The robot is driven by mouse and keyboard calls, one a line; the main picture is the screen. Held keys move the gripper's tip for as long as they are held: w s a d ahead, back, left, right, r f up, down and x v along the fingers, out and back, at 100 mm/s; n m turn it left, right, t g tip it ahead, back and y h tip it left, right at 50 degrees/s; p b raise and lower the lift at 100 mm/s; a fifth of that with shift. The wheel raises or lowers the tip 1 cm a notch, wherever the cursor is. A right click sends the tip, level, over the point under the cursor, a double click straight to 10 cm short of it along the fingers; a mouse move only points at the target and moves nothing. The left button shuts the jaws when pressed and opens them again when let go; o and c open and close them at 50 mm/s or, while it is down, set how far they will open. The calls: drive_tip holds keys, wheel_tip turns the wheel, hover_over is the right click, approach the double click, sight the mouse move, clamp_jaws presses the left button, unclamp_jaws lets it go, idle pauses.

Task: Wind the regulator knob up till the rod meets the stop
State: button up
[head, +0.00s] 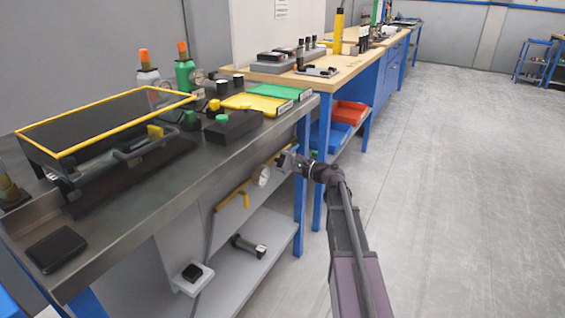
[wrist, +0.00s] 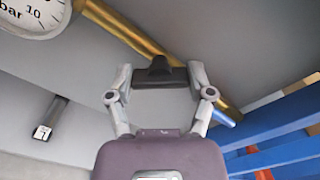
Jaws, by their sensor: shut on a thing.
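My gripper (head: 287,162) is at the side of the steel bench, next to the yellow pipe and the round gauge (head: 261,175). In the wrist view, my gripper (wrist: 159,80) has its two fingers on either side of a dark knob (wrist: 159,70), closed on it. The knob sits in front of the brass-coloured pipe (wrist: 135,37). The gauge (wrist: 35,12) shows partly at the upper left, marked "bar"; its needle is not clear. In the head view my gripper and arm cover the knob. I cannot make out the rod or the stop.
A grey lower shelf (head: 262,226) holds a metal tool (head: 249,246). Blue bench legs (head: 300,190) stand close to my gripper. The grey floor (head: 450,180) to the right is clear.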

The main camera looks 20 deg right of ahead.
drive_tip(key=o, duration=1.1)
drive_tip(key=v, duration=1.2)
drive_tip(key=shift+a, duration=0.1)
